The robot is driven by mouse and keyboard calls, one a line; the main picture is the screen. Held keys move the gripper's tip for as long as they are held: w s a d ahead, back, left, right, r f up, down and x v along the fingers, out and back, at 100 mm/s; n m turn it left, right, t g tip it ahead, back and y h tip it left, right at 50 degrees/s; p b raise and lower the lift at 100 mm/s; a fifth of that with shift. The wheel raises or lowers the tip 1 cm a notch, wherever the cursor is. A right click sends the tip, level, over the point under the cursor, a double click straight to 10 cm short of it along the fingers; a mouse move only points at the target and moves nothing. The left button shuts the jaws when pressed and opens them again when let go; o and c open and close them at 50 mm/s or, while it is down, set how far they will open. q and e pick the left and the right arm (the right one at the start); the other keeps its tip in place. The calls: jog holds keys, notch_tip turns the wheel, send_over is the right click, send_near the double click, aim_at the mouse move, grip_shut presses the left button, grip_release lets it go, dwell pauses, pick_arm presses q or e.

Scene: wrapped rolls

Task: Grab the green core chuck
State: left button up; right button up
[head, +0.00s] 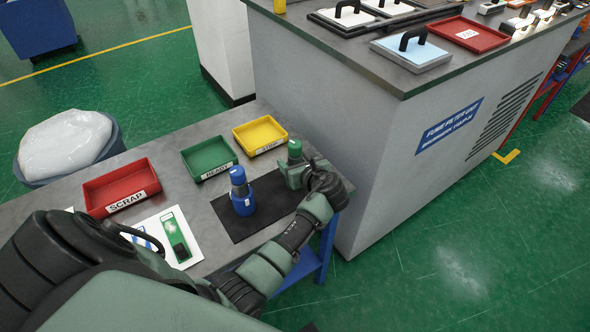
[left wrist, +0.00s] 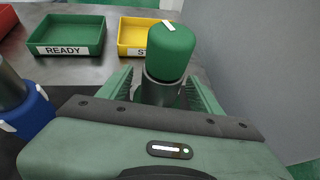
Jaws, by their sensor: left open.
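The green core chuck (head: 295,150) stands upright near the right end of the table, on or by the black mat (head: 262,203). In the left wrist view the green core chuck (left wrist: 171,52) has a green cap with a white mark and a grey metal body. My left gripper (head: 294,172) is open, with one finger on each side of the chuck's body; it also shows in the left wrist view (left wrist: 160,92). I cannot tell whether the fingers touch it. The chuck's base is hidden. My right gripper is not in view.
A blue core chuck (head: 241,193) stands on the mat, left of the green one. A printed card (head: 150,235) lies in front. A large grey cabinet (head: 350,130) stands close at right.

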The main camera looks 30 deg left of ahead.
pick_arm(q)
grip_shut()
jog(key=shift+r, duration=0.1)
dwell(0.3)
